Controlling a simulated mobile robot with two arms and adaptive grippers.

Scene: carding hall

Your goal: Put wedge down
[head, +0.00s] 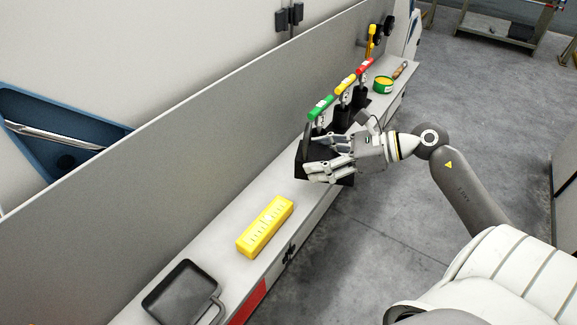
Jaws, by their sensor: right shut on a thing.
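A black block (303,154), which looks like the wedge, is in my right gripper (318,160). The gripper's fingers are shut on it, and its dark underside shows below them. The wedge is over the long grey bench top (222,222), near its right edge. I cannot tell whether it touches the bench. The fingers hide part of its shape. My left gripper is not in view.
Behind the wedge stand upright handles in green (320,108), yellow (345,82) and red (365,66). A yellow box (265,227) and a black pan (180,291) lie nearer. A green tin (383,85) stands farther back. A grey panel (215,125) borders the bench.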

